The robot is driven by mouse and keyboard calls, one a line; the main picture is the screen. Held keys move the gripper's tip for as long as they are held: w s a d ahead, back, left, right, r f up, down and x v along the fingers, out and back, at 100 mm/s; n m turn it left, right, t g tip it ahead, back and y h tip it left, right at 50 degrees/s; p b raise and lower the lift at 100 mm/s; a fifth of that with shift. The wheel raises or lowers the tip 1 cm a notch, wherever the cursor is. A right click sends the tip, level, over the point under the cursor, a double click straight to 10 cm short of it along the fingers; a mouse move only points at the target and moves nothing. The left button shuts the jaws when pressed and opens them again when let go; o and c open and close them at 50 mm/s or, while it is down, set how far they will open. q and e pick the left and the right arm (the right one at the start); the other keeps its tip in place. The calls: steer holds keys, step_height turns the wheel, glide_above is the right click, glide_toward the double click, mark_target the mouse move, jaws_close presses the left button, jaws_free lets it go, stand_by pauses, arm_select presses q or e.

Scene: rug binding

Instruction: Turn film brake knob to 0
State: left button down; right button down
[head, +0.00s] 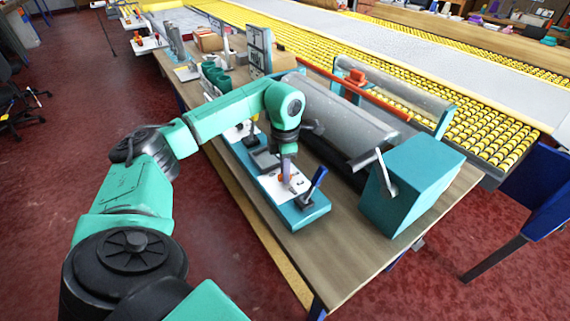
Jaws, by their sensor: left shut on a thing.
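My left gripper (287,172) points straight down onto the white panel (297,186) of a long teal-based machine (300,217). Its jaws are shut on a small knob at the panel, mostly hidden by the fingers. I take this for the film brake knob; its marks and setting are too small to read. A lever with a blue handle (318,178) stands just right of the gripper on the same base. My right gripper is not in view.
A teal box (415,185) with a metal lever (384,173) stands right of the machine. A grey roll (335,117) and a red bar (355,94) lie behind. The wooden table's front corner (335,265) is clear. Yellow roller conveyors (490,140) run beyond.

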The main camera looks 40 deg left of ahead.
arm_select(q)
steer(key=n+p, duration=0.1)
steer(key=n, duration=0.5)
steer(key=shift+n, duration=0.3)
steer(key=n+p, duration=0.1)
steer(key=n, duration=0.5)
steer(key=shift+p, duration=0.4)
steer(key=n+p, duration=0.1)
steer(key=n, duration=0.5)
steer(key=shift+n, duration=0.3)
steer(key=n+p, duration=0.1)
steer(key=n, duration=0.5)
steer(key=shift+a+n+p, duration=0.1)
steer(key=shift+n+p, duration=0.2)
steer(key=shift+p, duration=0.05)
steer(key=c, duration=0.8)
jaws_free()
